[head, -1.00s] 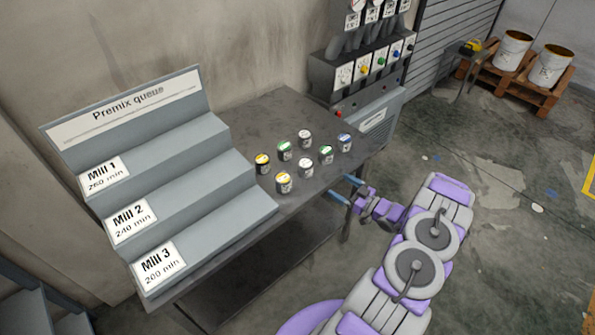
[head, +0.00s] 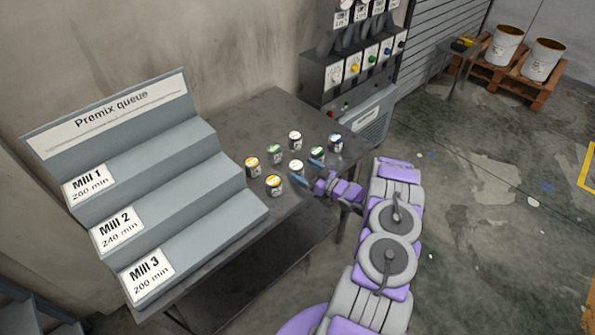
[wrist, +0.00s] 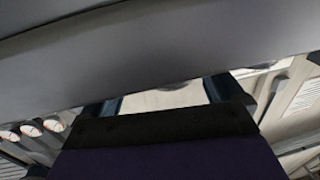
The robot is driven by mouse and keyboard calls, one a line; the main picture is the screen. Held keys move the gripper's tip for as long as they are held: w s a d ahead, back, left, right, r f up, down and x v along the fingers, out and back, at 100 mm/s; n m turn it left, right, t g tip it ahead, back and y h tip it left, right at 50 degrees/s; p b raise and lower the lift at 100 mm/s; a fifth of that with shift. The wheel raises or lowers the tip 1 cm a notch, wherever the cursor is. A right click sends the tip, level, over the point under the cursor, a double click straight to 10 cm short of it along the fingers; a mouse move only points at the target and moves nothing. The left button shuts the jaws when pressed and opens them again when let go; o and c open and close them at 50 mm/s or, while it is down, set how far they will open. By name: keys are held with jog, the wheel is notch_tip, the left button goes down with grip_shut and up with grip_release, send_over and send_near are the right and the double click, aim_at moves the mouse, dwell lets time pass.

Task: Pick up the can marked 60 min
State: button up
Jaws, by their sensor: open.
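Several small dark cans stand on the grey table (head: 270,110). Two have yellow labels, one in front (head: 275,186) and one at left (head: 252,168). A green can (head: 275,154), a white can (head: 295,140) and a blue can (head: 336,144) stand farther back. Another white can (head: 296,167) and a partly hidden green can (head: 317,153) are nearest my gripper. The can markings are too small to read, so I cannot tell which says 60 min. My gripper (head: 308,173) is open and empty, its blue fingers at the table's front side, close before those two cans.
A stepped grey rack (head: 200,165) headed "Premix queue" takes up the table's left side, with Mill 1, Mill 2 and Mill 3 labels. A control panel (head: 350,70) stands behind the table. A pallet with two buckets (head: 503,45) is at back right.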

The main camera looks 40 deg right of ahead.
aim_at(296, 168)
jog(key=x, duration=0.3)
jog(key=shift+w+a+f, duration=0.1)
jog(key=shift+w+a, duration=0.1)
jog(key=shift+a, duration=0.25)
jog(key=shift+w+a, duration=0.15)
jog(key=shift+a, duration=0.3)
jog(key=shift+d, duration=0.65)
jog(key=c, duration=0.5)
jog(key=shift+a, duration=0.5)
jog(key=c, duration=0.7)
jog(key=shift+o, duration=0.2)
jog(key=shift+d, duration=0.15)
